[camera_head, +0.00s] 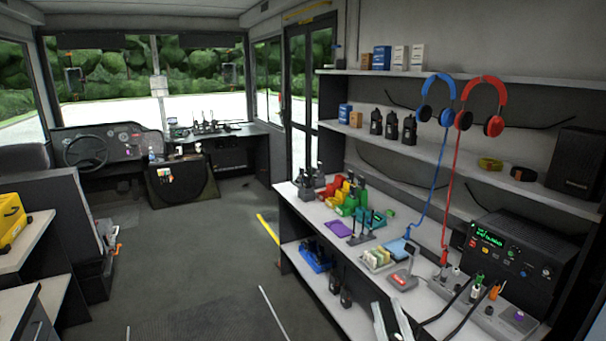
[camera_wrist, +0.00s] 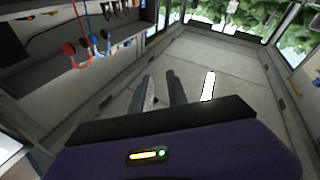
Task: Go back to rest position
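My gripper (camera_wrist: 158,74) shows in the wrist view, with two dark fingers reaching out past its purple and black body. A narrow gap with floor in it shows between the fingers, and nothing is held there. The fingers point over bare floor, apart from the shelves. A light-and-dark part at the bottom edge of the head view, in front of the workbench (camera_head: 330,218), is cut off and I cannot tell for sure what it is. The task names no other object.
A blue headset (camera_head: 437,86) and a red headset (camera_head: 482,88) hang from the shelf on the right, cords down to the bench. Radios, coloured holders and a black console (camera_head: 515,262) crowd the bench. The aisle floor (camera_head: 190,270) is free. A yellow case (camera_head: 10,222) stands left.

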